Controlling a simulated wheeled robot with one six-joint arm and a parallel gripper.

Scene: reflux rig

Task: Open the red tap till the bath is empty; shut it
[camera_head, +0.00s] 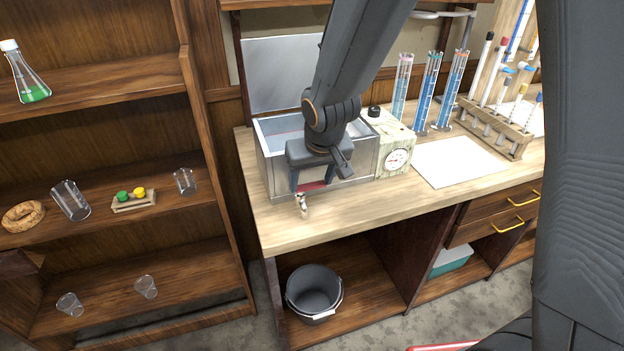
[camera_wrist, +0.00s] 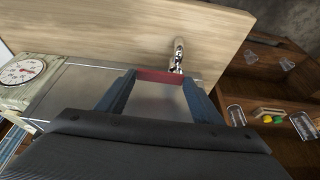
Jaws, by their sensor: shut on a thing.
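The bath (camera_head: 267,168) is a metal tank at the left end of the bench, its lid raised and the inside pale blue-grey. The water level cannot be told. The red tap handle (camera_head: 314,186) is a flat bar low on the bath's front, with a metal spout (camera_head: 302,204) over the bench's front edge. My gripper (camera_head: 310,185) is shut on the red handle. In the wrist view the red handle (camera_wrist: 160,76) spans between my two fingers, with the spout (camera_wrist: 178,52) just beyond. No stream from the spout can be made out.
A grey bucket (camera_head: 314,291) stands below the bench under the spout. A dial gauge (camera_head: 397,158) is on the bath's control box. Blue-filled cylinders (camera_head: 428,92) and a pipette rack (camera_head: 495,130) stand to the right. Shelves (camera_head: 110,195) with glassware are at left. The bench front is clear.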

